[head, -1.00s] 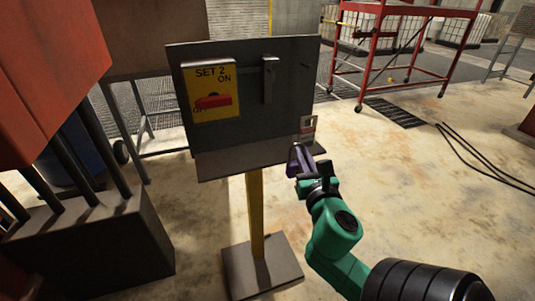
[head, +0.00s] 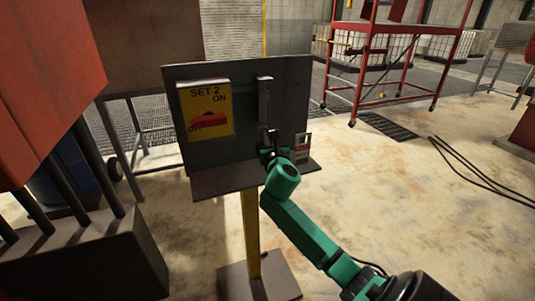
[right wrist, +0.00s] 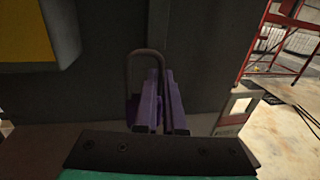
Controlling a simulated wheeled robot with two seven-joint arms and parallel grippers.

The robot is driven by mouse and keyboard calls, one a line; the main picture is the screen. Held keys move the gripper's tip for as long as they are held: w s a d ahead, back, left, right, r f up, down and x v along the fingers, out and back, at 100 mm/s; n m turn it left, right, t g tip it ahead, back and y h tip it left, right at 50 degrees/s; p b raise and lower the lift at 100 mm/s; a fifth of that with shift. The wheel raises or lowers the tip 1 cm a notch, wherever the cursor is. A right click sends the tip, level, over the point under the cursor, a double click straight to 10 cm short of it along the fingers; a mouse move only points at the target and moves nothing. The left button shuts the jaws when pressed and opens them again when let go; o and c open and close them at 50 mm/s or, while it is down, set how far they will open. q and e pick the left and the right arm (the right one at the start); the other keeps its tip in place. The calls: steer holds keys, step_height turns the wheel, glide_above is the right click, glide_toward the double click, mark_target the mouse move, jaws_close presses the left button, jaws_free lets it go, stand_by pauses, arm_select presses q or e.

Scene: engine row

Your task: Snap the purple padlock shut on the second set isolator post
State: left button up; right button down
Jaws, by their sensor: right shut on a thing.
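The set 2 isolator is a yellow plate (head: 206,97) with a red handle (head: 209,120) lying across near its OFF mark, on a dark upright panel (head: 239,72). A narrow grey metal bracket (head: 264,98) stands on the panel to its right. My right gripper (head: 270,146) is in front of the panel, just below the bracket. It is shut on the purple padlock (right wrist: 134,108), whose thin shackle loop (right wrist: 145,52) points up in the right wrist view. The padlock is mostly hidden in the head view. I cannot tell whether the shackle touches anything. My left gripper is out of view.
The panel has a lower ledge (head: 225,182) and stands on a yellow post (head: 252,230). A small label (head: 302,146) is at its lower right. Red machinery (head: 45,70) is close on the left. A red wheeled frame (head: 395,30) stands behind right. Black cables (head: 465,168) lie on open floor.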

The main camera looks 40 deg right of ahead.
steer(key=f+b, duration=0.1)
steer(key=f, duration=0.5)
steer(key=shift+s+a+f+b, duration=0.1)
steer(key=shift+s+f+b, duration=0.1)
steer(key=shift+f+b, duration=0.2)
steer(key=shift+w+r+p, duration=0.2)
steer(key=shift+p, duration=0.3)
steer(key=shift+f+b, duration=0.3)
steer(key=shift+f, duration=0.05)
steer(key=c, duration=1)
jaws_free()
